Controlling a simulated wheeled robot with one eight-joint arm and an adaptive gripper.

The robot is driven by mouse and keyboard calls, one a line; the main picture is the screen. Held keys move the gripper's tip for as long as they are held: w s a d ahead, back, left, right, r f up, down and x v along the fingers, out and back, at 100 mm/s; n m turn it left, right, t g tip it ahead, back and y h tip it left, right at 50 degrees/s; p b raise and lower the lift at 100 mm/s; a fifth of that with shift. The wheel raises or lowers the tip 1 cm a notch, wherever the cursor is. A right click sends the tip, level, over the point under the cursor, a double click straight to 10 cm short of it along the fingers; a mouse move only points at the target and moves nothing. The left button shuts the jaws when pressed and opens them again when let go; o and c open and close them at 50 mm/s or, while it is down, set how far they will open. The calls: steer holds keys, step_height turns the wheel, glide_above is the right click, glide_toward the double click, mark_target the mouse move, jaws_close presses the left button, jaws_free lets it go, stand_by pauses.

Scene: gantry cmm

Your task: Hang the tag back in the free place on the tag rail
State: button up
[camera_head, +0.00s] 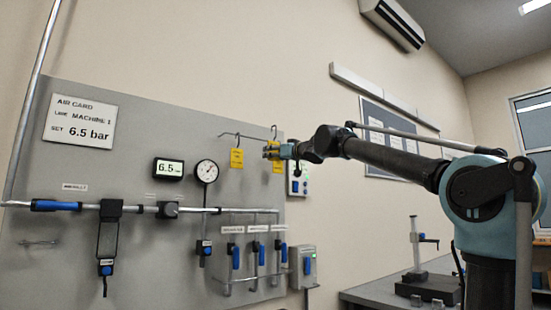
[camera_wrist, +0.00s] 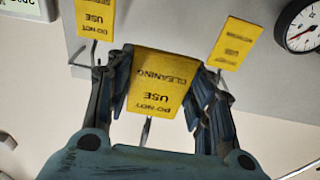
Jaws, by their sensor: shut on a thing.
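My gripper (camera_head: 271,151) is at the right end of the tag rail (camera_head: 246,137) on the grey panel. In the wrist view my gripper (camera_wrist: 158,85) is shut on a yellow tag (camera_wrist: 160,75), whose upside-down print reads DO NOT USE CLEANING. A metal rod or hook (camera_wrist: 147,130) shows at the tag's lower edge there; I cannot tell whether they touch. One yellow tag (camera_head: 237,158) hangs on the left of the rail and also shows in the wrist view (camera_wrist: 236,43). Another yellow tag (camera_wrist: 95,18) hangs on the other side. My fingers partly hide the rail's right part.
A pressure gauge (camera_head: 207,171) and a 6.5 display (camera_head: 168,169) are left of the rail. Several blue-handled valves (camera_head: 257,255) sit below. A control box (camera_head: 297,182) is right of the gripper. Open air lies in front of the panel.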

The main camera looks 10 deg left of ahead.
steer(key=w+a+f, duration=0.2)
steer(key=w+a, duration=0.5)
steer(key=a, duration=0.1)
steer(key=shift+w+a, duration=0.25)
steer(key=shift+a, duration=0.1)
stand_by(1.1)
steer(key=shift+f, duration=0.15)
steer(key=o, duration=0.9)
steer(key=shift+v, duration=6)
